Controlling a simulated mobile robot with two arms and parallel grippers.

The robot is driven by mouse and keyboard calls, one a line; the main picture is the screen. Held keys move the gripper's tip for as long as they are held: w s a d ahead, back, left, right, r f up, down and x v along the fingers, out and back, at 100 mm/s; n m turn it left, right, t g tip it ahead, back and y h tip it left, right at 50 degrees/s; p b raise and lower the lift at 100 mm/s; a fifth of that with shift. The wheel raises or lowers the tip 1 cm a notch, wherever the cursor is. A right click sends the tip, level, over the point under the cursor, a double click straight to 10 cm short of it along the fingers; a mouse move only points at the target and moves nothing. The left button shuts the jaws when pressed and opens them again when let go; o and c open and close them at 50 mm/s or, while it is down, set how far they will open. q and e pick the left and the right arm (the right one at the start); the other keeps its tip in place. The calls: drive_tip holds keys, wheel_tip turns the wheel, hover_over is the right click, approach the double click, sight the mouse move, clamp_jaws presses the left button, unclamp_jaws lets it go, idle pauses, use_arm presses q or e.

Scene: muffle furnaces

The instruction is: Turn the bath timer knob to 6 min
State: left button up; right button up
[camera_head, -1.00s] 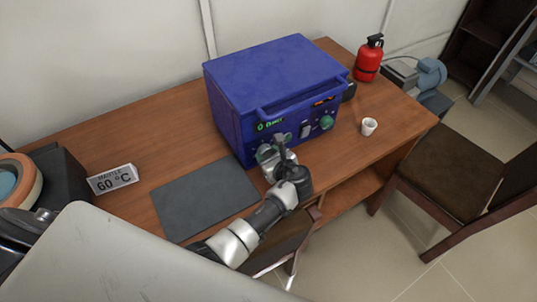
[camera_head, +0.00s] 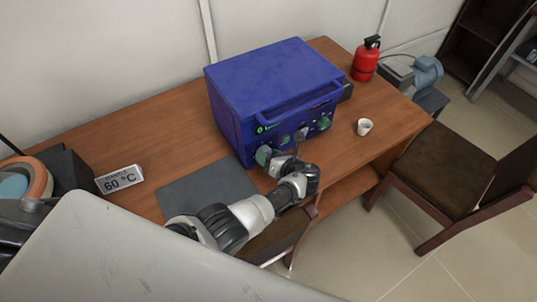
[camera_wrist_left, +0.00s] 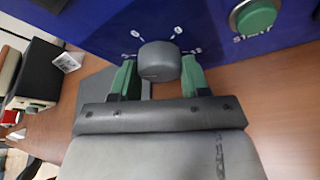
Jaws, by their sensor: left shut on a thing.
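A grey round timer knob (camera_wrist_left: 158,61) sits on the blue front panel, with white marks around it; they are too small to read surely. My left gripper (camera_wrist_left: 158,70) has its two green fingers on either side of the knob and is shut on it. In the head view my left gripper (camera_head: 273,158) is at the lower left of the front of the blue device (camera_head: 275,80), and the hand hides the knob there. A green START button (camera_wrist_left: 255,16) is to the right of the knob. My right gripper is out of view.
A white cup (camera_head: 365,127) and a red extinguisher (camera_head: 367,60) stand right of the device. A dark mat (camera_head: 205,187) and a 60 °C sign (camera_head: 120,179) are to the left on the wooden table. A chair (camera_head: 450,170) stands at the right.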

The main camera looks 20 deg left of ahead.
use_arm(q)
drive_tip(key=shift+w+a+r, duration=0.1)
idle(0.4)
drive_tip(key=o, duration=0.9)
